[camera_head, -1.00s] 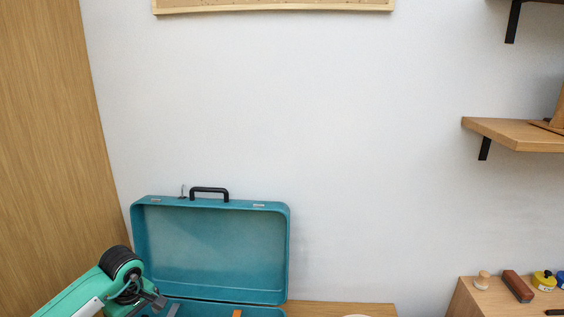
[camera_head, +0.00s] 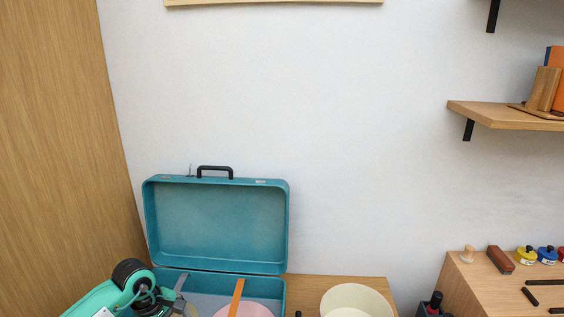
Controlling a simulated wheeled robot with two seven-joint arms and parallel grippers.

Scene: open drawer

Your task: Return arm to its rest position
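My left arm comes in at the lower left, and its gripper (camera_head: 182,301) is over the left part of the open teal suitcase (camera_head: 216,226). Its fingers are small and partly cut off by the bottom edge, so I cannot tell whether they are open or shut. The suitcase lid stands upright against the wall. Inside its base lie a pink round thing (camera_head: 250,310) and an orange strip (camera_head: 236,296). My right gripper is not in view.
A cream bowl (camera_head: 357,302) sits on the wooden surface right of the suitcase. A wooden cabinet (camera_head: 480,280) at the right carries stamps and small dark bars. A shelf (camera_head: 500,115) juts from the wall above it. A wooden panel (camera_head: 60,150) stands at the left.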

